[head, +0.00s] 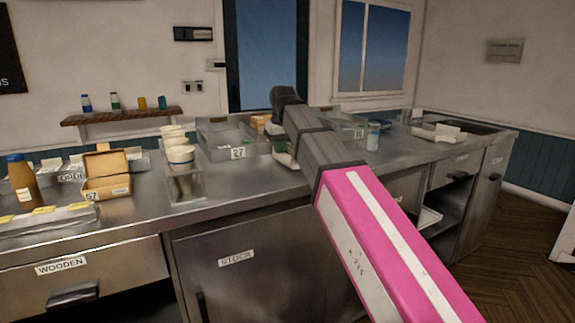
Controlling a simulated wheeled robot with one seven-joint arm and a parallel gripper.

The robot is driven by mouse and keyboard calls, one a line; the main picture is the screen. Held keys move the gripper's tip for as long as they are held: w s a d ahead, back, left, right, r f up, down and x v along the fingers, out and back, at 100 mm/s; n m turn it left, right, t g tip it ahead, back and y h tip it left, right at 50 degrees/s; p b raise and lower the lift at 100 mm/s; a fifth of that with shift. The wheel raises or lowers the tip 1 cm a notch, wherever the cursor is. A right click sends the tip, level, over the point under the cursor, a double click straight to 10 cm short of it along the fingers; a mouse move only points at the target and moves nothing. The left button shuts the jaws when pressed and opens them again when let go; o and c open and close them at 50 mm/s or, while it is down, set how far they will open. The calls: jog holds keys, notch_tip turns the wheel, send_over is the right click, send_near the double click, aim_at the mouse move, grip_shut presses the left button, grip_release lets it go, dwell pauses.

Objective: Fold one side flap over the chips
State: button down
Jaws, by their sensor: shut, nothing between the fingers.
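My arm reaches over the steel counter from the lower right. My gripper (274,130) shows only as a small dark shape below the arm's far end, and it is shut and empty. Its fingertips are too small and too hidden to make out. A pale, low item (284,158) lies on the counter just below it, partly covered by my arm. It may be the paper with the chips, but I cannot make out chips or side flaps. I cannot tell whether the gripper touches it.
A small bottle (373,136) stands right of the arm.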

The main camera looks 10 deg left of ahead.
jog(key=shift+w+d+r, duration=0.1)
jog(key=shift+w+d, duration=0.05)
jog(key=shift+d, duration=0.05)
dwell(0.3)
jog(key=shift+w+d+r, duration=1)
jog(key=shift+w+d, duration=0.05)
jog(key=shift+d, duration=0.3)
jog(key=shift+w+d+r, duration=0.25)
jog(key=shift+w+d, duration=0.6)
jog(key=shift+d, duration=0.15)
jog(key=shift+w+d+f, duration=0.2)
jog(key=shift+w+d, duration=0.45)
jog(key=shift+d, duration=0.1)
dwell(0.3)
